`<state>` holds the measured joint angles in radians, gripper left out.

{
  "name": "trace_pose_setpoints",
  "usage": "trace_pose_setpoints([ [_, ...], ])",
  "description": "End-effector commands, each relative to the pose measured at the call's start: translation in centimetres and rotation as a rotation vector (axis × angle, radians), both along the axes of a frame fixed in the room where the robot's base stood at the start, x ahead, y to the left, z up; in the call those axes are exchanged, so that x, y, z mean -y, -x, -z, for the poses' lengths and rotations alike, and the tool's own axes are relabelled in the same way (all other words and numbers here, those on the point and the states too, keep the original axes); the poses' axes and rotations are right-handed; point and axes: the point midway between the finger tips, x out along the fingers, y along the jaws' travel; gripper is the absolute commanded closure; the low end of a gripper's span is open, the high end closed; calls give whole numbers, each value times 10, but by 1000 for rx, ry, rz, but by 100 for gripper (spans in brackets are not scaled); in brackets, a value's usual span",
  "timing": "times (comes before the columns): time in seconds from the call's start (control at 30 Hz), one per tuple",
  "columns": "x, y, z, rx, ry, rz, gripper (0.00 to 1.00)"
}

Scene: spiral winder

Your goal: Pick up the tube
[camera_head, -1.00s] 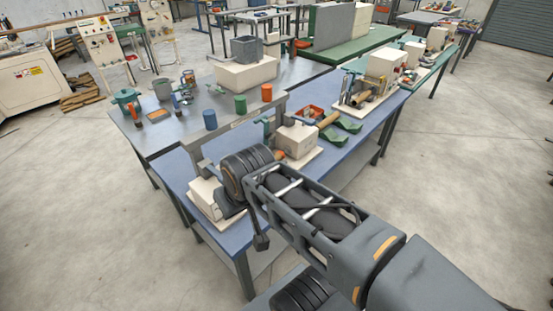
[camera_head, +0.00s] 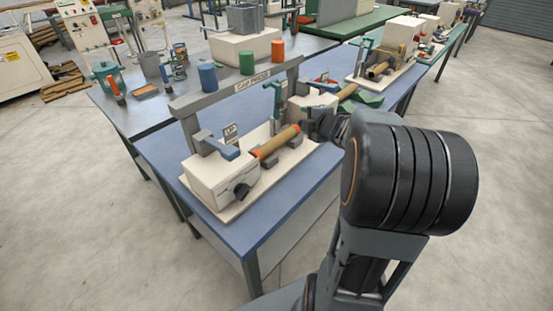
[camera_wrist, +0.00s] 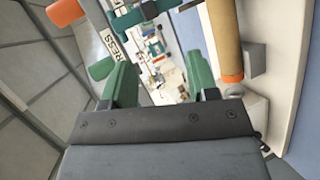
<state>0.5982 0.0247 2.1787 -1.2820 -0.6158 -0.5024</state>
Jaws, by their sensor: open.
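The tube (camera_head: 276,142) is tan-brown with orange ends. It lies on the near winder (camera_head: 220,180), between its two cream blocks, above small grey supports. In the wrist view the tube (camera_wrist: 223,38) is at the upper right, with one orange end towards me. My gripper (camera_wrist: 160,84) shows two green fingers, spread apart with nothing between them. The tube is to the right of the fingers, not between them. In the head view my wrist end (camera_head: 325,125) is near the tube's far right end; my arm hides part of that side, and the fingertips cannot be made out.
A grey frame with a sign (camera_head: 252,84) stands behind the winder. Blue (camera_head: 207,77), green (camera_head: 246,63) and orange (camera_head: 278,50) cylinders stand near it. Another winder (camera_head: 385,68) is farther back on the blue bench (camera_head: 240,235). The bench's front right part is clear.

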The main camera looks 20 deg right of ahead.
Motion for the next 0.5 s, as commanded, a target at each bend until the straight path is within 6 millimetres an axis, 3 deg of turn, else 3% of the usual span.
trace_pose_setpoints([
  [0.03, 6, 1, 34, -7, 30, -80, 46],
  [0.2, 6, 12, 79, -13, 86, -310, 46],
  [0.37, 2, 13, 99, -14, 96, -414, 46],
  [0.5, -9, -5, 110, -14, 95, -437, 46],
])
